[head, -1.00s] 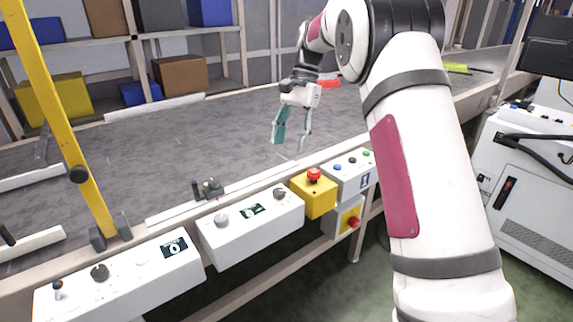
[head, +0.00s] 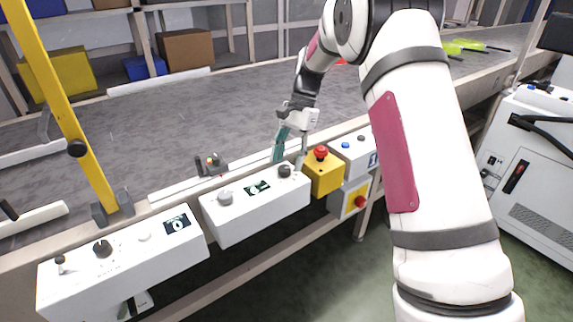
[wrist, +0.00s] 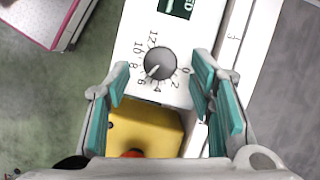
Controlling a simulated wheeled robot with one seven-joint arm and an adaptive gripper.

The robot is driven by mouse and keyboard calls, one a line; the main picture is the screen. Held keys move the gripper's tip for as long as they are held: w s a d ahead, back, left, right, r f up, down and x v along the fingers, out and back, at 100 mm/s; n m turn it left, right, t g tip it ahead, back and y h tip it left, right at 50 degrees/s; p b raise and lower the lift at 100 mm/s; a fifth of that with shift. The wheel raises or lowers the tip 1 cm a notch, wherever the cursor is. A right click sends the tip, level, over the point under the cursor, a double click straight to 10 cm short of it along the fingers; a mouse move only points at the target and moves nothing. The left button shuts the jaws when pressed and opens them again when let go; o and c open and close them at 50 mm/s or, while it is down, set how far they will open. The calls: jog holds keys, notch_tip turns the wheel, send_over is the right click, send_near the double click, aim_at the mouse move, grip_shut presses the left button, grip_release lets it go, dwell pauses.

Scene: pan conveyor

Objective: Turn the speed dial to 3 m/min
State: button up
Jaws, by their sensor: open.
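The speed dial (wrist: 160,64) is a dark grey round knob on the white panel box, ringed by printed numbers from 0 to 12. Its pale mark points to the lower left in the wrist view, seemingly near the 6. The dial also shows in the head view (head: 284,170) at the right end of the middle control box (head: 240,215). My gripper (head: 290,160) is open and empty above the dial. In the wrist view its teal-padded fingers (wrist: 165,85) stand to the left and right of the dial, apart from it.
A yellow box with a red emergency button (head: 321,153) sits right beside the dial's box. A green display (head: 257,188) and another knob (head: 225,197) are on the same box. The grey conveyor belt (head: 130,130) runs behind.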

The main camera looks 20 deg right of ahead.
jog(key=shift+x, duration=0.85)
jog(key=shift+c, duration=0.3)
jog(key=c, duration=1.1)
jog(key=shift+n, duration=0.3)
jog(key=shift+w+a+r+n+g+h+p, duration=0.1)
jog(key=shift+n+g+h+p, duration=0.3)
jog(key=shift+n+p, duration=0.65)
jog(key=n, duration=0.3)
jog(key=shift+a+g+h, duration=0.1)
jog(key=shift+g+h, duration=0.2)
jog(key=shift+h, duration=0.1)
jog(key=n+h, duration=0.1)
jog(key=n, duration=0.2)
jog(key=n+h+p, duration=0.1)
jog(key=n, duration=0.2)
jog(key=shift+w+a, duration=0.1)
jog(key=shift+a, duration=0.1)
